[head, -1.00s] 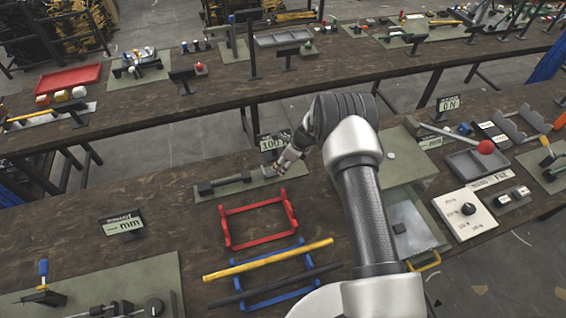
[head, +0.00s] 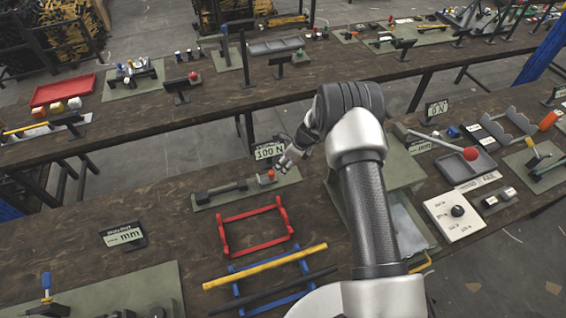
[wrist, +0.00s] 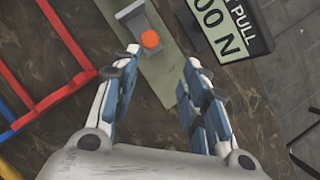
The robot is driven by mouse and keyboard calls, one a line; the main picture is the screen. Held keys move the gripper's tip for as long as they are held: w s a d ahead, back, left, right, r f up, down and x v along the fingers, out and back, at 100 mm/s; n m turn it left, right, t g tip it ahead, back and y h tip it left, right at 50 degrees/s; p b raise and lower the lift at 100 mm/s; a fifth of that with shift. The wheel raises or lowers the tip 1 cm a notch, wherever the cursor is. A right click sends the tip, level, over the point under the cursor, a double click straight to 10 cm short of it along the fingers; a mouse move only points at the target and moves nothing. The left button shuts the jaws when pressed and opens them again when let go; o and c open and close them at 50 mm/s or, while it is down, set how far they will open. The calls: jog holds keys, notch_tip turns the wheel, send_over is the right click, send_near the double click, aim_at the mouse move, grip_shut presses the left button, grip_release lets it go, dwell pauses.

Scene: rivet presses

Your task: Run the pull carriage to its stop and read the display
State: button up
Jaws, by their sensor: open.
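The pull fixture is a grey-green plate (head: 284,183) with a dark bar (head: 221,191) along it. A small block with an orange-red knob (head: 269,174) stands at its right end. The wrist view shows a grey block with this orange knob (wrist: 150,39) just beyond my fingertips, nearer the left finger. My gripper (head: 285,163) is open and empty, just up and right of the knob, apart from it.
A red rack (head: 252,228) stands in front of the fixture, with a blue rack (head: 272,289) carrying yellow and black bars nearer me. An mm display (head: 123,236) stands left. A metal-topped station and a white dial panel (head: 456,212) are right.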

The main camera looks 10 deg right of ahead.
jog(key=p+v, duration=0.7)
jog(key=v, duration=0.6)
jog(key=shift+r, duration=0.2)
dwell(0.6)
jog(key=shift+s+d, duration=0.1)
dwell(0.3)
jog(key=v, duration=1.2)
jog(key=shift+s+f, duration=0.1)
dwell(0.7)
